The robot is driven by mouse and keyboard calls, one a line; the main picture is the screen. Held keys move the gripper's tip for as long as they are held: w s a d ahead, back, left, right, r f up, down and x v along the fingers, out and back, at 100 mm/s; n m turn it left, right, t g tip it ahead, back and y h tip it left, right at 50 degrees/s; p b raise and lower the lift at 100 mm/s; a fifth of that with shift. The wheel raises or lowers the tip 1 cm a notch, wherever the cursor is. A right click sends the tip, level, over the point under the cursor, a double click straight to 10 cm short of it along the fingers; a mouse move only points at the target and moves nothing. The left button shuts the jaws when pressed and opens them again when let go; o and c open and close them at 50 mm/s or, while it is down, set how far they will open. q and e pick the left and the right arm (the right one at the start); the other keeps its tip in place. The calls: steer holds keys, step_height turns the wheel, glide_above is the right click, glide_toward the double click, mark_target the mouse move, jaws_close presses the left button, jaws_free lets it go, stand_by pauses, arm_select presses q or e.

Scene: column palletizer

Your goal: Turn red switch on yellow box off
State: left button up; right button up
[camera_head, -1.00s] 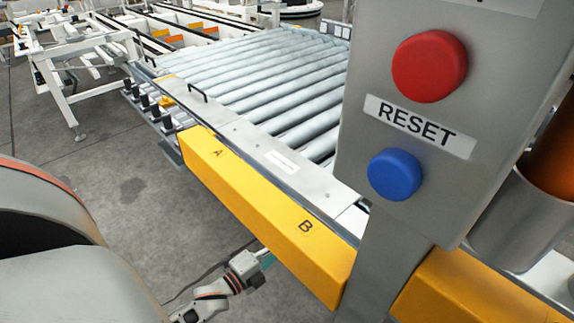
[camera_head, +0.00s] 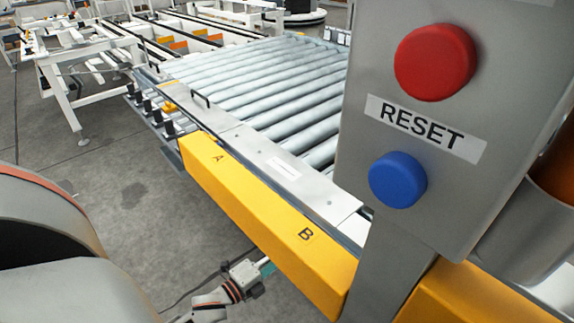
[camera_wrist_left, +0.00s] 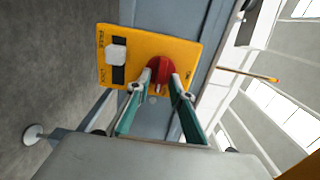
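In the left wrist view, a yellow box (camera_wrist_left: 184,46) carries a round red switch (camera_wrist_left: 160,66) near its lower right part. My left gripper (camera_wrist_left: 162,82) has its teal fingers spread, one on either side of the red switch. The fingertips overlap the switch's edges in the picture; I cannot tell whether they touch it. In the head view my left gripper (camera_head: 262,267) shows low, beside the yellow beam marked A and B (camera_head: 255,215). The yellow box and its red switch are hidden there. My right gripper is out of view.
A white plate (camera_wrist_left: 116,54) over a black strip sits on the yellow box, left of the switch. In the head view, a grey panel with a red button (camera_head: 435,62) and a blue button (camera_head: 397,180) stands at right. A roller conveyor (camera_head: 270,75) lies behind the beam. Grey floor is clear at left.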

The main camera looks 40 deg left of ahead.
arm_select(q)
steer(key=s+a, duration=0.1)
steer(key=s, duration=1.1)
stand_by(0.6)
